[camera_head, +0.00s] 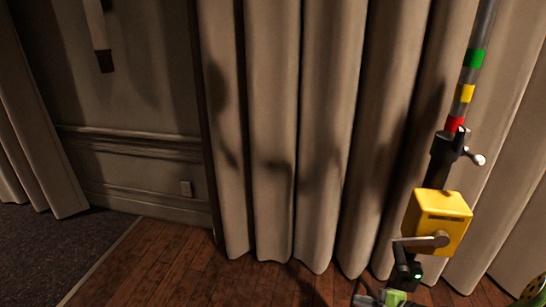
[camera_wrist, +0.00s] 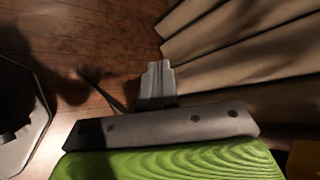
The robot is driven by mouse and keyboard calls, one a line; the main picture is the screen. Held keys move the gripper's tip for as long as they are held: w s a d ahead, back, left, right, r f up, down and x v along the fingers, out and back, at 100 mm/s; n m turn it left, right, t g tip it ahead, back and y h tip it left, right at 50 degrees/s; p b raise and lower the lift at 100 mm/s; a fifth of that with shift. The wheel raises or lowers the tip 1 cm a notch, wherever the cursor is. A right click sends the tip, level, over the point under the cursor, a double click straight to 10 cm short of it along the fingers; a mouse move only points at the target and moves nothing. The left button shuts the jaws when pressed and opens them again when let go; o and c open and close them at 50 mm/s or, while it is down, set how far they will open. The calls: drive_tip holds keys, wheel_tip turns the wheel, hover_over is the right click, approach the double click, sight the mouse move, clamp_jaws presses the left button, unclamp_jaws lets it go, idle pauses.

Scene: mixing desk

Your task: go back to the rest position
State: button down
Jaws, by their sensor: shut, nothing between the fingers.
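My gripper (camera_wrist: 158,80) shows in the wrist view. Its grey fingers are together, with nothing between them. They point away from the camera, over the wooden floor and close in the picture to the curtain's lower folds. The grey plate and green part behind the fingers fill the lower part of that view. In the head view I cannot clearly make out the gripper; a small green and grey part (camera_head: 395,298) shows at the bottom edge, mostly cut off.
A grey pole with green, yellow and red bands (camera_head: 467,93) carries a yellow crank box (camera_head: 440,218) at the right. Beige curtains (camera_head: 320,130) hang behind it. Wooden floor (camera_head: 160,265) is open at lower left. A dark-centred, pale-edged object (camera_wrist: 20,120) stands left in the wrist view.

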drive_tip(key=s+a+r+n+g+h+p, duration=0.2)
drive_tip(key=s+a+r+n+g, duration=0.25)
drive_tip(key=r, duration=0.45)
drive_tip(key=s+a+r+n+g+h+p, duration=0.1)
drive_tip(key=s+a+r+n+h, duration=0.15)
drive_tip(key=a+r+n, duration=0.4)
drive_tip(key=s+r+n+t+h+p, duration=0.2)
drive_tip(key=s+r+n, duration=0.4)
drive_tip(key=s+r, duration=0.7)
drive_tip(key=shift+s+r+h+p, duration=0.35)
drive_tip(key=shift+s+p, duration=0.2)
drive_tip(key=shift+s, duration=0.25)
